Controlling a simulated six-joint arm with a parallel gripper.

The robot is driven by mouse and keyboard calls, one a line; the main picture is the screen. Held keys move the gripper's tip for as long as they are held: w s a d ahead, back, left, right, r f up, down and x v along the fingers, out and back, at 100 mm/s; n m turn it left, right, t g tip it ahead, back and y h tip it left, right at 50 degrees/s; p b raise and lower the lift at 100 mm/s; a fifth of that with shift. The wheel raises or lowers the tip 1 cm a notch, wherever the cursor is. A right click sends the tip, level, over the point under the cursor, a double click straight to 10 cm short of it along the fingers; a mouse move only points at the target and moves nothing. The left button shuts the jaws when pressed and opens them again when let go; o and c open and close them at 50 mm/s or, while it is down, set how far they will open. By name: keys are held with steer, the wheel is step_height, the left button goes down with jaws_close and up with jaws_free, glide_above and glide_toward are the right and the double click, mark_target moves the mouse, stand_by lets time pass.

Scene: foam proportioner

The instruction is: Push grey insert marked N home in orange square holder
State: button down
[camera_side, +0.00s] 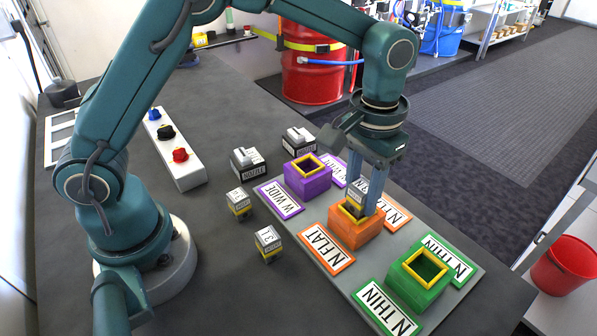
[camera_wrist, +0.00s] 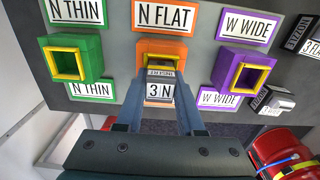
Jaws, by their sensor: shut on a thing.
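The orange square holder (camera_side: 353,232) with a yellow-rimmed mouth stands on the grey board between two N FLAT labels. It also shows in the wrist view (camera_wrist: 162,46). My gripper (camera_side: 362,199) is shut on the grey insert marked N (camera_side: 354,191), directly over the holder. In the wrist view, the insert (camera_wrist: 159,91) shows a white "3 N" label between my fingers (camera_wrist: 158,82). The insert's far end is at the holder's mouth. Part of the mouth is hidden by the insert and fingers, and I cannot tell how deep the insert sits.
A purple holder (camera_side: 306,182) and a green holder (camera_side: 413,289) stand on either side on the same board (camera_side: 330,209). Several loose inserts lie left of the board, one nearby (camera_side: 268,242). A button box (camera_side: 178,157) stands farther left.

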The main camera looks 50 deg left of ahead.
steer(key=shift+c, duration=0.6)
jaws_free()
steer(key=shift+r, duration=0.1)
steer(key=shift+r, duration=2.95)
